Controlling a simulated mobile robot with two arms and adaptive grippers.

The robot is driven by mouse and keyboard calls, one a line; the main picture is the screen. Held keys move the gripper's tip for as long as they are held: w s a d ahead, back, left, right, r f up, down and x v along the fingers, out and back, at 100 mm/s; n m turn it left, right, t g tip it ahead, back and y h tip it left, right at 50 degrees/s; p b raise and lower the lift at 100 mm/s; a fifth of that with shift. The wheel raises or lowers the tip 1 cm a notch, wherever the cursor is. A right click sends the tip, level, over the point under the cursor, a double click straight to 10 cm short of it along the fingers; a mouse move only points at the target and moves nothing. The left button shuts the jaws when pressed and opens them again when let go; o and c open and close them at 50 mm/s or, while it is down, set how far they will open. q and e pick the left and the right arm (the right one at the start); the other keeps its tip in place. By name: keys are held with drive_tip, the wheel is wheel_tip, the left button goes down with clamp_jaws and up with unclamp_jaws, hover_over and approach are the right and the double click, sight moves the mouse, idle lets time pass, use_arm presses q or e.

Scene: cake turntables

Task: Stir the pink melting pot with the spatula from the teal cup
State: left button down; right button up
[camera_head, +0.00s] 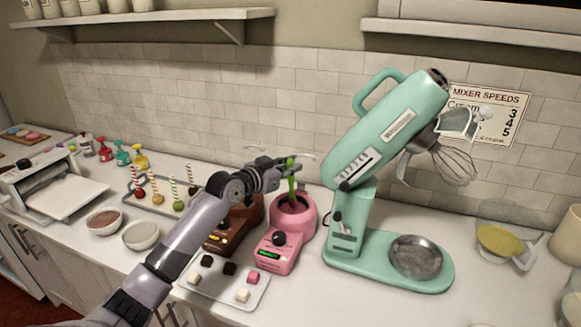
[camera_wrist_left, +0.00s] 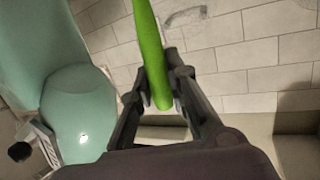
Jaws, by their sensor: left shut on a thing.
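The pink melting pot (camera_head: 282,238) stands on the counter, left of the mixer, with a dark round opening. My left gripper (camera_head: 288,168) is above this pot and shut on the green spatula (camera_head: 291,185). The spatula is roughly upright, and its lower end reaches down at the pot's opening; I cannot tell how deep it sits. In the left wrist view the green handle (camera_wrist_left: 149,50) lies between the two fingers of the gripper (camera_wrist_left: 160,88). I cannot make out a teal cup. My right gripper is not in view.
A teal stand mixer (camera_head: 385,150) with its head tilted up stands close to the right. A brown melting pot (camera_head: 225,240) is beside the pink one. A tray with sweets (camera_head: 215,292) lies in front. Two bowls (camera_head: 141,235) and a cake-pop tray (camera_head: 150,205) are left.

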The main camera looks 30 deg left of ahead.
use_arm(q)
wheel_tip(320, 180, up, 4)
drive_tip(key=p, duration=0.3)
drive_tip(key=shift+p, duration=0.3)
drive_tip(key=shift+s+f, duration=0.1)
idle(0.4)
